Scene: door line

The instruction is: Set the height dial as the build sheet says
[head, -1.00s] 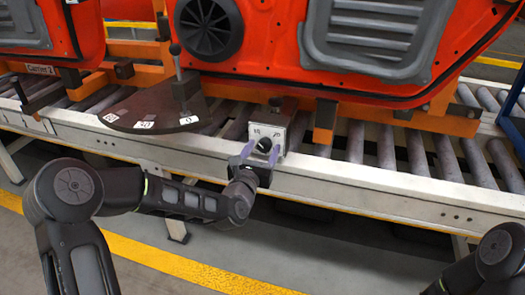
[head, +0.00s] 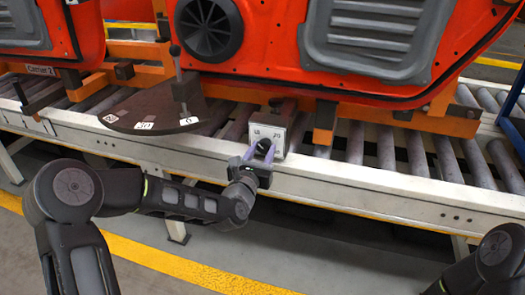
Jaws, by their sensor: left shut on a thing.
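The height dial is a black knob (head: 264,146) on a pale plate (head: 279,132) with printed numbers, at the front of the conveyor. The numbers are too small and blurred to read surely. My left gripper (head: 262,153) is at the dial, its two fingers shut on the knob. The fingers hide part of the knob and the lower plate, so I cannot tell the knob's setting. Of my right arm only a part shows at the lower right; its gripper is out of view. No build sheet can be made out.
A red door panel (head: 270,70) stands on an orange carrier (head: 455,124) above the rollers. A dark quarter-round plate (head: 150,108) with number labels and an upright lever (head: 179,75) is left of the dial. The white conveyor rail (head: 400,182) runs in front.

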